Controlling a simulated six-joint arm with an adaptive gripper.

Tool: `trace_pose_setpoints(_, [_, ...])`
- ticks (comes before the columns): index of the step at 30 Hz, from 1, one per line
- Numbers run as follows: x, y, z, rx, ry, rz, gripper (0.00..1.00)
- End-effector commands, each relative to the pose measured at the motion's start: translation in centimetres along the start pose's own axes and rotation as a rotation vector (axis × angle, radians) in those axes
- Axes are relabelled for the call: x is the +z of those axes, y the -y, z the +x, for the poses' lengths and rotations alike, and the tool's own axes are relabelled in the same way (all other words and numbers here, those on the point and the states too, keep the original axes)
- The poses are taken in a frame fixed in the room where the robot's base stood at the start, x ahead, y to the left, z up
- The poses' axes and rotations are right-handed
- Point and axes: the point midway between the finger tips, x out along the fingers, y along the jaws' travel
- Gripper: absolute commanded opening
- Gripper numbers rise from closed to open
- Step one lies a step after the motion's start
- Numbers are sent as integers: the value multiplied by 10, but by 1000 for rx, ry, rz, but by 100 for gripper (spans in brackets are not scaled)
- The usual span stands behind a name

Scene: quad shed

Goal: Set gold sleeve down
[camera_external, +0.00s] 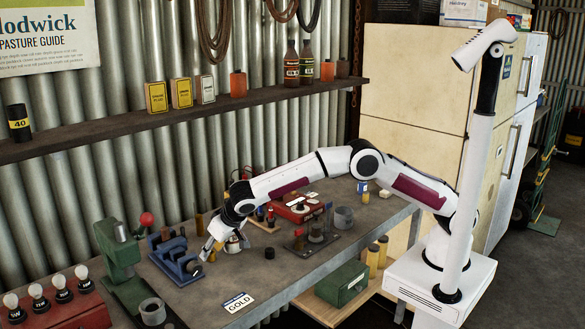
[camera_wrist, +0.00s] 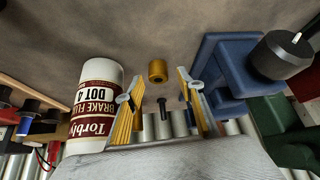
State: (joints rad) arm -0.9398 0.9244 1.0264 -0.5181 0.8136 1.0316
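A small gold sleeve (camera_wrist: 157,71) stands on the bench in the wrist view, ahead of and between the two fingertips, with visible gaps on both sides. My gripper (camera_wrist: 159,92) is open, its yellow-padded fingers spread and nothing held. In the external view my gripper (camera_external: 207,252) points down low over the bench, just right of the blue vise; a small gold spot (camera_external: 212,257) shows by its fingertips, likely the sleeve, partly hidden. A white card reading GOLD (camera_external: 238,302) lies at the bench's front edge, apart from the gripper.
A white brake fluid bottle (camera_wrist: 94,105) stands close beside one finger. The blue vise (camera_external: 175,262) is close on the other side. A green press (camera_external: 118,258) and a grey ring (camera_external: 152,311) stand left of the card. Bench right of the card is clear.

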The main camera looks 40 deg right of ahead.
Motion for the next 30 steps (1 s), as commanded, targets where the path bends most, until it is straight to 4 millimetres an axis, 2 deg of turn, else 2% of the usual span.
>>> trace_pose_setpoints(21, [0,0,-89,0,-1,0,38])
trace_pose_setpoints(30, [0,0,-110,2,1,0,38])
